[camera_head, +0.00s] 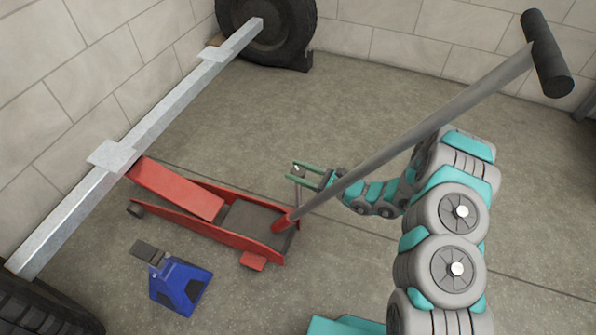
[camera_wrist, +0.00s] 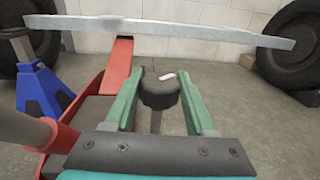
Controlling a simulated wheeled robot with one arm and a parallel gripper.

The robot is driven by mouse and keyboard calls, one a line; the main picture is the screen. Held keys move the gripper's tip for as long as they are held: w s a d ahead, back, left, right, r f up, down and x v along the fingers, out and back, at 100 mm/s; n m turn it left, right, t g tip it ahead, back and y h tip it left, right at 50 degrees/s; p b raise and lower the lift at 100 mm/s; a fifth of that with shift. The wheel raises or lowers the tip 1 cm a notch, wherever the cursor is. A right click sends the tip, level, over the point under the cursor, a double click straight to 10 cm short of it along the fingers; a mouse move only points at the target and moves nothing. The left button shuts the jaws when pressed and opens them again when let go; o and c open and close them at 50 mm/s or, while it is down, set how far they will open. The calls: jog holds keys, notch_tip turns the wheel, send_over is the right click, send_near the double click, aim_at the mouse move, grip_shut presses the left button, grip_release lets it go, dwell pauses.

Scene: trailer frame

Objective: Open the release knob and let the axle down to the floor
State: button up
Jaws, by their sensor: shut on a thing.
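My gripper (camera_head: 306,175) is at the rear of the red floor jack (camera_head: 210,226), beside the foot of its grey handle (camera_head: 420,122). In the wrist view its teal fingers (camera_wrist: 160,82) are shut on the black release knob (camera_wrist: 158,94), which has a white mark on top and a stem below. The knob is too small to make out clearly in the head view. The grey metal axle (camera_head: 150,128) runs along the wall. The jack's raised red lift arm (camera_wrist: 122,62) reaches up to the axle and appears to touch it.
A blue jack stand (camera_head: 180,286) is on the floor beside the jack, clear of the axle. Tyres stand near the axle's far end (camera_head: 268,25) and near end (camera_head: 40,310). The handle, with its black grip (camera_head: 547,55), slants over my arm. The floor behind the jack is bare.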

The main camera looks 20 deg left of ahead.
grip_shut()
jog(key=shift+g, duration=0.3)
jog(key=n+g, duration=0.2)
jog(key=g, duration=0.1)
jog(key=n+g, duration=0.3)
jog(key=g, duration=0.1)
jog(key=shift+f, duration=0.1)
jog(key=shift+n+g+h+b, duration=0.45)
jog(key=shift+n+g+h, duration=0.7)
jog(key=shift+g, duration=0.85)
jog(key=shift+n, duration=0.35)
jog(key=o, duration=1)
grip_release()
